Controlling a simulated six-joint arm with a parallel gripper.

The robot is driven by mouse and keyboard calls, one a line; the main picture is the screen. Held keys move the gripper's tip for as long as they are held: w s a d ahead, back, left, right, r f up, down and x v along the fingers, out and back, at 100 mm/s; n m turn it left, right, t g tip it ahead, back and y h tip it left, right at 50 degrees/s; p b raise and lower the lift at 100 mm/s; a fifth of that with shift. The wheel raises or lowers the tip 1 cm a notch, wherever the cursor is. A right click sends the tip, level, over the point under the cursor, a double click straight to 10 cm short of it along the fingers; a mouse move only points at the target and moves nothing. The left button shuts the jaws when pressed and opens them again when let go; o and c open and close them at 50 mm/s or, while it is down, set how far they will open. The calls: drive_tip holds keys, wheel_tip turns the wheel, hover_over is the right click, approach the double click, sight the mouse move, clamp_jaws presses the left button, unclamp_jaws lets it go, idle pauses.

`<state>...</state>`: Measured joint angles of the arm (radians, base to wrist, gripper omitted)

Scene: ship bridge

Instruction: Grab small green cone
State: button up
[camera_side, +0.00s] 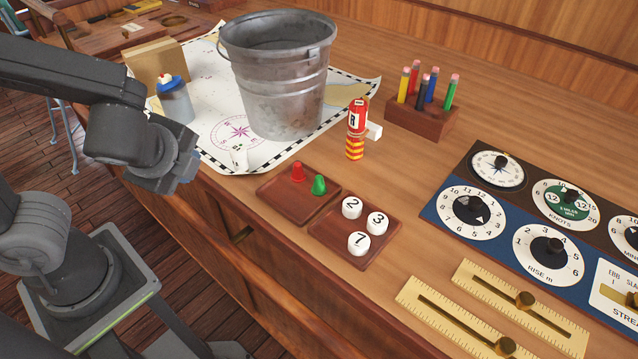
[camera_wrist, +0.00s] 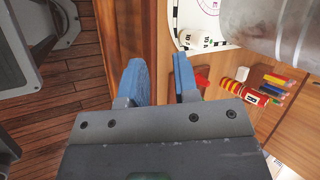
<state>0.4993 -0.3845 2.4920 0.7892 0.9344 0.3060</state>
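The small green cone (camera_side: 319,185) stands in a shallow wooden tray (camera_side: 272,187) near the front edge of the counter, beside a small red cone (camera_side: 297,172). My gripper (camera_side: 172,181) is left of the tray in the side view, apart from both cones. In the wrist view, my gripper (camera_wrist: 158,68) shows two blue fingers with an empty gap between them, over the counter's edge. A red piece (camera_wrist: 202,77) shows just right of the right finger.
A metal bucket (camera_side: 281,75) stands on a chart behind the tray. A tray (camera_side: 385,245) with numbered white pieces adjoins the cones' tray. A blue-capped jar (camera_side: 176,103) stands near my gripper.

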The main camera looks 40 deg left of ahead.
drive_tip(key=w+d+f+m+t, duration=0.2)
drive_tip(key=w+d+m+t, duration=0.3)
drive_tip(key=m, duration=0.8)
drive_tip(key=m+t+h, duration=0.3)
drive_tip(key=m+h, duration=0.2)
drive_tip(key=m, duration=0.4)
approach(317, 178)
drive_tip(key=x, duration=1)
drive_tip(key=shift+w+f, duration=0.2)
drive_tip(key=shift+w, duration=0.1)
drive_tip(key=shift+c, duration=0.2)
clamp_jaws()
drive_tip(key=shift+r, duration=0.1)
